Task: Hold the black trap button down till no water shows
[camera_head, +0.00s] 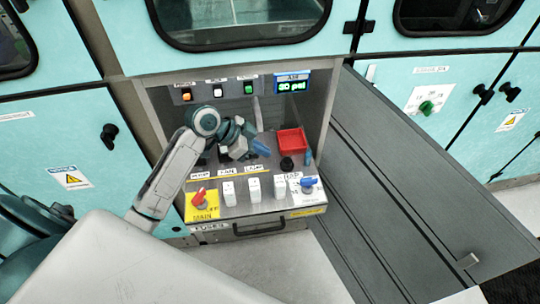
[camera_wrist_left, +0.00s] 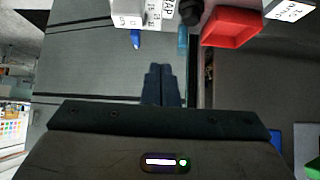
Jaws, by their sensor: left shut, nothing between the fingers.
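The black trap button (camera_head: 287,163) stands on the control panel, just in front of the red tray. In the left wrist view, a black knob-like part (camera_wrist_left: 190,12) at the top edge, beside the red tray, looks like the same button. A small blue-teal tube (camera_head: 308,157) stands just right of the button; it also shows in the left wrist view (camera_wrist_left: 183,38). I cannot tell whether it holds water. My left gripper (camera_head: 262,149) is shut and empty above the panel, left of the button and apart from it. Its fingertips also show in the left wrist view (camera_wrist_left: 163,72). My right gripper is out of view.
The red tray (camera_head: 291,141) is close to the button. A blue-handled valve (camera_head: 308,183), white switches (camera_head: 253,189) and a red knob (camera_head: 200,199) line the panel front. A lit display (camera_head: 292,84) hangs above. A grey side panel (camera_head: 400,170) stands at right.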

